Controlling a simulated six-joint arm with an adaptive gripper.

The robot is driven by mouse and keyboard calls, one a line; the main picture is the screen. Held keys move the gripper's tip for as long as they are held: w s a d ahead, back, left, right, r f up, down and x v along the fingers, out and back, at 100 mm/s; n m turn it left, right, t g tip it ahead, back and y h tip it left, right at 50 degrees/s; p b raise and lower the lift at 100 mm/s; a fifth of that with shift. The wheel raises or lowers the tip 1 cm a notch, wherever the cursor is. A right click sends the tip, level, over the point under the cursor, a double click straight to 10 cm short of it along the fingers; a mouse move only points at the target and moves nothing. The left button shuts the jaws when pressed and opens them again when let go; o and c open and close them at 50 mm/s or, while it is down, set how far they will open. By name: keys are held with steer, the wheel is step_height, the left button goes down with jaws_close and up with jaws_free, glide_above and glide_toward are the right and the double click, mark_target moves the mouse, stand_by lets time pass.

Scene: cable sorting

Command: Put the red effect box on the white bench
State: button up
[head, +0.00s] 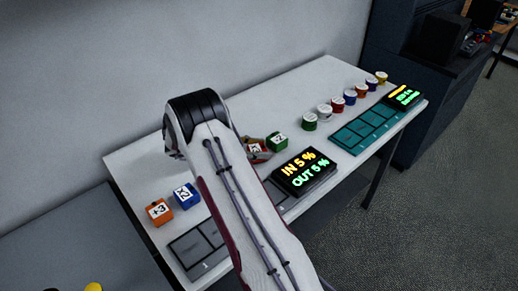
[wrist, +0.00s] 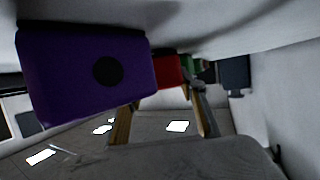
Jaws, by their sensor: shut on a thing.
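The red effect box (wrist: 167,70) shows in the wrist view between the two fingers of my gripper (wrist: 165,93), which is shut on it. In the head view a small part of the red box (head: 256,141) shows beside my arm, just left of the green box (head: 277,142). My arm hides most of my gripper there. The white bench (head: 310,85) lies below; it fills the top of the tilted wrist view (wrist: 230,25). I cannot tell whether the red box touches the bench or is just above it.
A purple box (wrist: 88,72) is close beside the fingers. An orange box (head: 159,212) and a blue box (head: 187,196) stand at the bench's left. A display (head: 305,172), a teal tray (head: 365,130) and several coloured round pots (head: 337,104) stand to the right.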

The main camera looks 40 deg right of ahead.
steer(key=shift+f, duration=0.25)
steer(key=o, duration=1.4)
steer(key=shift+r, duration=0.2)
steer(key=v, duration=1.2)
